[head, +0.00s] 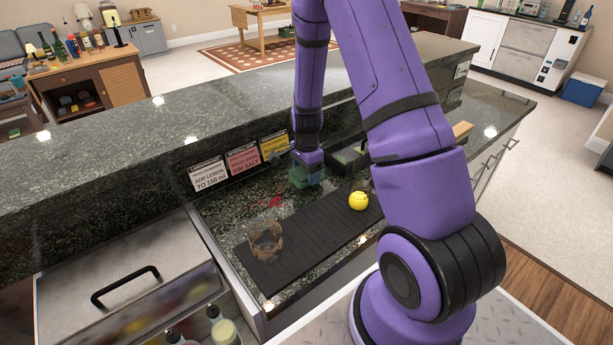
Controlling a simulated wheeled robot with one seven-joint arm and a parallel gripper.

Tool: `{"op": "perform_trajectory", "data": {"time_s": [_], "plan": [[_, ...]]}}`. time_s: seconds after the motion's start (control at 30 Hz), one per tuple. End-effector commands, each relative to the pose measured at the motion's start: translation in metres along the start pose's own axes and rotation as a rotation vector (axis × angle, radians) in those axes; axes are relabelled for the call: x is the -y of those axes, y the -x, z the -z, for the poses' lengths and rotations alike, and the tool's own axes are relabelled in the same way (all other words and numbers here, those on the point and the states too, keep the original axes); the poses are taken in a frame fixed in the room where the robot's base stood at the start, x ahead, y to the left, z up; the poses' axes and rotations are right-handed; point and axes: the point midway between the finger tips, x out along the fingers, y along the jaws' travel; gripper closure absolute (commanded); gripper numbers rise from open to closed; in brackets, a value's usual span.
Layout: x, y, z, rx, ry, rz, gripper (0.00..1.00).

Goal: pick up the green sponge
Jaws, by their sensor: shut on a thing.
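The green sponge (299,178) is on the dark stone counter in the head view, close to the back ledge. My gripper (306,168) reaches down over it from above, with the purple arm behind it. The gripper is shut on the sponge. The fingertips are small in this view and partly hidden by the gripper body. I cannot tell whether the sponge touches the counter or is slightly raised.
Label cards (243,161) stand behind. A dark tray (347,158) is right of the gripper. A raised ledge (150,130) runs behind.

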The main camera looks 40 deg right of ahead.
Motion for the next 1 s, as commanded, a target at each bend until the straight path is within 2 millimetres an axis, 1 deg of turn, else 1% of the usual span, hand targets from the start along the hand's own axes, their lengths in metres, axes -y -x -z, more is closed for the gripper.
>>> {"op": "perform_trajectory", "data": {"time_s": [0.1,0.17,0.5,0.6,0.7,0.83,1.0], "plan": [[0.0,0.018,-0.001,-0.001,0.002,0.003,0.54],[-0.009,0.016,-0.015,0.001,0.004,-0.001,0.54],[-0.057,0.024,-0.085,0.0,0.005,-0.001,0.54],[-0.068,0.026,-0.102,0.0,0.005,0.0,0.54],[-0.078,0.027,-0.115,0.0,0.003,0.0,0.54],[-0.085,0.029,-0.126,0.0,0.003,0.001,0.54],[-0.089,0.029,-0.132,0.0,-0.001,0.001,0.54]]}}
